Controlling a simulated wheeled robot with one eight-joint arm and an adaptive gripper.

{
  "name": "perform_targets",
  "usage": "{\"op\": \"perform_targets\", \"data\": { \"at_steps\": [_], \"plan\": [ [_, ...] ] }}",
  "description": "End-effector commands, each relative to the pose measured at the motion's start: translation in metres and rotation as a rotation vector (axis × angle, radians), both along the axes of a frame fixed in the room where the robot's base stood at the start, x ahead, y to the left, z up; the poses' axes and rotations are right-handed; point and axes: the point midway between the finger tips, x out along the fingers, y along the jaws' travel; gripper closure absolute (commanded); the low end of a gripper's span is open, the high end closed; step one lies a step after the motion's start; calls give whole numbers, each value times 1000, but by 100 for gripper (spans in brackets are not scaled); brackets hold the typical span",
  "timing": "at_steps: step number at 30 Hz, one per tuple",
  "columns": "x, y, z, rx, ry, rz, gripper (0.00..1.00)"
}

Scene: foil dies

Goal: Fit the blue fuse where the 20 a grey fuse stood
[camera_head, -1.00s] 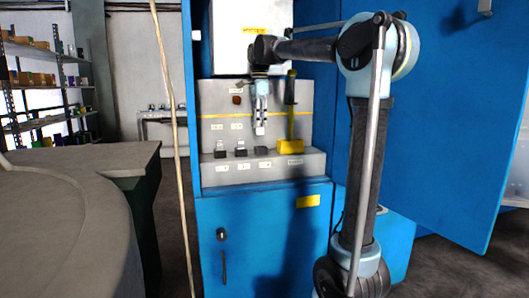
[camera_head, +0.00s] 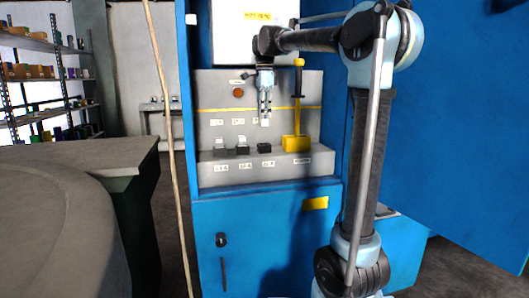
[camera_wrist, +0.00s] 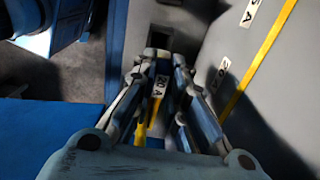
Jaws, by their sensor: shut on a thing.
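My gripper (camera_head: 265,113) is shut on a small pale grey fuse (camera_head: 265,122), in front of the cabinet's grey panel. That holder looks empty. I cannot make out a blue fuse in either view.
A yellow block with an upright lever (camera_head: 297,144) stands close right of the empty holder. The blue cabinet door (camera_head: 455,130) is open at the right. A thin pole (camera_head: 165,130) stands left of the cabinet, and a grey counter (camera_head: 80,158) is at the left.

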Motion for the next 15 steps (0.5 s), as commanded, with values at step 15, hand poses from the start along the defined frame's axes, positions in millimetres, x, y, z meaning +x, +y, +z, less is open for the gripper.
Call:
{"op": "perform_targets", "data": {
  "at_steps": [15],
  "plan": [
    [0,0,-59,0,0,0,100]
  ]
}}
